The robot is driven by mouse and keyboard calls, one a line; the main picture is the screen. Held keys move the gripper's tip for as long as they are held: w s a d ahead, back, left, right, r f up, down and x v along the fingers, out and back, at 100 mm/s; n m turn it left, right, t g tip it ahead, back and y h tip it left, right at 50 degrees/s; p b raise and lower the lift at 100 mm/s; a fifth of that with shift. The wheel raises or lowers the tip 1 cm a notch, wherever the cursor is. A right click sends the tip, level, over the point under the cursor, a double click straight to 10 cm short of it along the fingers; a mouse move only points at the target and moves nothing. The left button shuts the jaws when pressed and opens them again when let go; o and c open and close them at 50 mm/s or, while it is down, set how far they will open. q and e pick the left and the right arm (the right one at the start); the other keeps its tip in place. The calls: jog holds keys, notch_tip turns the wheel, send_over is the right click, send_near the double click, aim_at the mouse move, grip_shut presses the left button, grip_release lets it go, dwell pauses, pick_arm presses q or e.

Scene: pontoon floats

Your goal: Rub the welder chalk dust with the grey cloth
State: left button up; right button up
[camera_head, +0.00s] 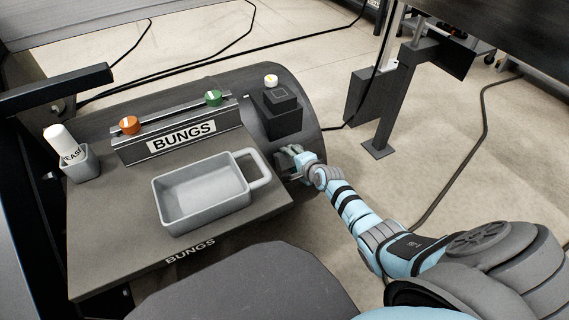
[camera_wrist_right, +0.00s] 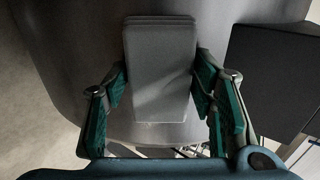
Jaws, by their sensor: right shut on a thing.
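My right gripper (camera_head: 296,160) is at the right end of the bench, beside the curved dark grey cylinder (camera_head: 305,110). In the right wrist view its two fingers (camera_wrist_right: 160,95) are closed on the sides of a folded grey cloth (camera_wrist_right: 160,65). The cloth looks like a flat block with layered edges and lies in front of the cylinder's grey surface (camera_wrist_right: 75,45); I cannot tell whether they touch. In the head view the gripper largely hides the cloth. I cannot make out the chalk dust in either view. My left gripper is not in view.
A grey handled tray (camera_head: 165,207) stands empty on the bench (camera_head: 100,240). Behind it is a BUNGS rack (camera_head: 150,151) with an orange bung (camera_head: 130,125) and a green bung (camera_head: 213,98). A black block (camera_head: 282,115) stands near the gripper. A grey cup (camera_head: 85,168) holds a white bottle (camera_head: 62,140).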

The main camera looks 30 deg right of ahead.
aim_at(309, 149)
jog(key=shift+d, duration=0.5)
jog(key=d+b, duration=0.1)
jog(key=d, duration=0.1)
jog(key=shift+s+d+f+b, duration=0.1)
jog(key=shift+s+d+b, duration=0.05)
jog(key=shift+d+b, duration=0.25)
jog(key=shift+d, duration=0.45)
jog(key=d+b, duration=0.2)
jog(key=shift+d+f+b, duration=0.1)
jog(key=shift+d+b, duration=0.2)
jog(key=shift+d, duration=0.55)
jog(key=shift+r, duration=0.25)
